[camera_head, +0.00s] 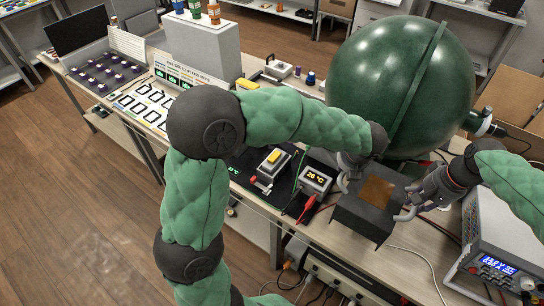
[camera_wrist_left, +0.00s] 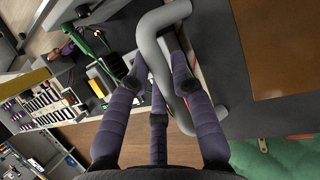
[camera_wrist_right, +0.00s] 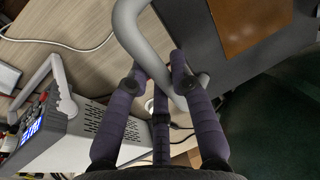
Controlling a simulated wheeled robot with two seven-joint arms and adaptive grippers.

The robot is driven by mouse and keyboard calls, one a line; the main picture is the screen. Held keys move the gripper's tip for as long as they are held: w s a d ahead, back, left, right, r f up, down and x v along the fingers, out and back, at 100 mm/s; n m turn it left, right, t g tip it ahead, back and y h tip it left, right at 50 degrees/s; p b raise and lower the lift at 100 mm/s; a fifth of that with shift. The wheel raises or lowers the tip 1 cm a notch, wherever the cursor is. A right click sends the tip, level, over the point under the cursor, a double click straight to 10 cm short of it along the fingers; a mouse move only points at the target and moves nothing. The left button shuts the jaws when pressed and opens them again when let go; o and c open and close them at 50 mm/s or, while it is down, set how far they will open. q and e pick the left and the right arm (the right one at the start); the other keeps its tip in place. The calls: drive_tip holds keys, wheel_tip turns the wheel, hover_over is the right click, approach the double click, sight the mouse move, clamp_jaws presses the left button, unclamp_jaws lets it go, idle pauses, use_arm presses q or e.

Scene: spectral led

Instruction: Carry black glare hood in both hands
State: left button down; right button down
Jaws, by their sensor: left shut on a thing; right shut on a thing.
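The black glare hood (camera_head: 362,222) is a dark box with a brown-orange window (camera_head: 378,191) on top and a grey tube handle on each side. It is at the right part of the bench, near the front edge; I cannot tell whether it touches the bench. My left gripper (camera_head: 346,178) is shut on the hood's left handle, which shows in the left wrist view (camera_wrist_left: 165,35). My right gripper (camera_head: 412,207) is shut on the other handle, which shows in the right wrist view (camera_wrist_right: 130,25). The hood's underside is hidden.
A large dark green sphere (camera_head: 390,75) stands right behind the hood. A power supply (camera_head: 500,240) stands on the right. Cables lie around the hood. A yellow-buttoned box (camera_head: 272,165) is farther left.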

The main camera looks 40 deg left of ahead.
use_arm(q)
drive_tip(key=shift+f+b, duration=0.3)
drive_tip(key=shift+b, duration=0.05)
use_arm(e)
drive_tip(key=shift+f, duration=0.25)
